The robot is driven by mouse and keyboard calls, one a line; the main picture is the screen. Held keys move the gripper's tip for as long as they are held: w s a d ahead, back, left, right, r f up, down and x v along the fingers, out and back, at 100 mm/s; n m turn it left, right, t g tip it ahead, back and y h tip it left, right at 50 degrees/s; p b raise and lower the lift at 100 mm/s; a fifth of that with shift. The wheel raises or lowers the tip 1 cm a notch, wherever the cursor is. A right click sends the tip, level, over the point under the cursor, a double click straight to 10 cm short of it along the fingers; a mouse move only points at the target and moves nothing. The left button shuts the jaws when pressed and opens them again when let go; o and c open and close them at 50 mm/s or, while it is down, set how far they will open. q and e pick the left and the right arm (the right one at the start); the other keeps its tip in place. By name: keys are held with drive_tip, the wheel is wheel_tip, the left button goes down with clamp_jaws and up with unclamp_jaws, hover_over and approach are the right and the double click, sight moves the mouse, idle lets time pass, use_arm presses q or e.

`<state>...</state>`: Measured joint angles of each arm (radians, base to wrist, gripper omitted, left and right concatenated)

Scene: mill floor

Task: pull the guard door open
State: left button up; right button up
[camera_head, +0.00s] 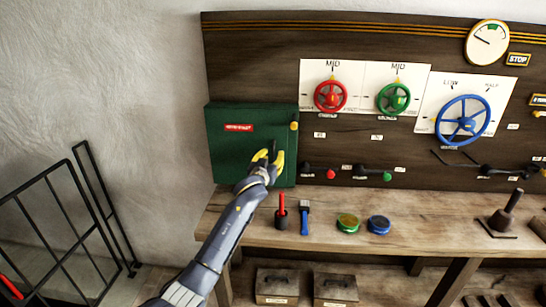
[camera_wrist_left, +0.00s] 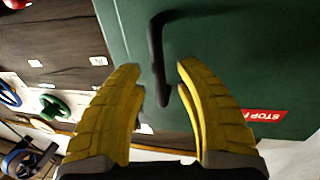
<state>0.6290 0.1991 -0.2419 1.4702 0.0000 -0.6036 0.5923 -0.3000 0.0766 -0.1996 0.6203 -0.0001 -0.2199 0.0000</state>
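The guard door (camera_head: 232,157) is a dark green panel with a red label, at the left end of the wooden back board; it looks closed. In the left wrist view the green door (camera_wrist_left: 225,45) fills the upper right, and its black bar handle (camera_wrist_left: 158,60) stands out from it. My left gripper (camera_head: 267,157) is in front of the door's lower right part. Its yellow fingers (camera_wrist_left: 158,80) are spread, with the handle's end between them; contact with either finger cannot be made out. My right gripper is in neither view.
Red (camera_head: 331,96), green (camera_head: 393,98) and blue (camera_head: 463,120) handwheels are on the board to the right. The bench (camera_head: 330,250) below holds a red-handled tool (camera_head: 281,206), a brush (camera_head: 305,215) and two round tins. A black railing (camera_head: 75,225) stands at the left.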

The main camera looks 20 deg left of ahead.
use_arm(q)
drive_tip(key=shift+w, duration=0.4)
drive_tip(key=shift+c, duration=0.4)
clamp_jaws()
